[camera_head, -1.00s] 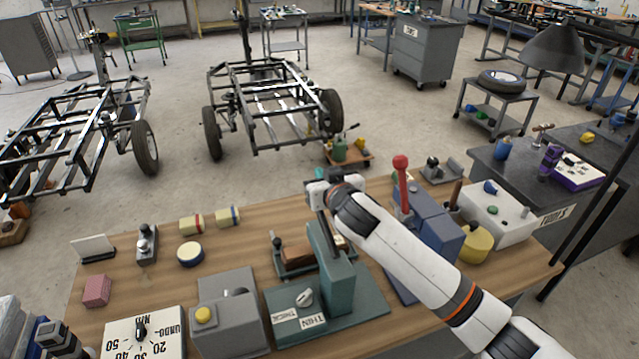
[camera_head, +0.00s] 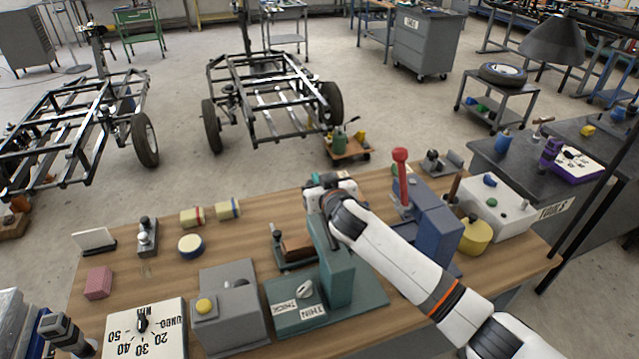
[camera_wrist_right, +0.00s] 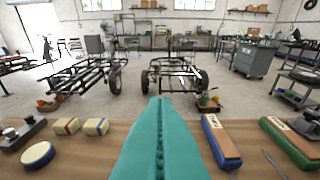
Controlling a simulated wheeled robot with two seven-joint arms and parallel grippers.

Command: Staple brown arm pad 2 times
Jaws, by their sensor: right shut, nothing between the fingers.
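The brown arm pad (camera_head: 298,247) lies in a dark clamp-like holder behind and left of the teal stapler (camera_head: 338,270). The stapler stands on a teal base with a white knob and THICK and THIN labels. My right gripper (camera_head: 327,184) is above the far end of the stapler's upright, beyond the pad; its fingertips are hard to make out there. In the right wrist view a teal shape with a dark seam (camera_wrist_right: 160,145) fills the lower middle, and nothing shows held.
A grey box with a yellow button (camera_head: 228,308) and a white dial box (camera_head: 143,328) stand left of the stapler. A blue machine with a red lever (camera_head: 402,175) stands to the right.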

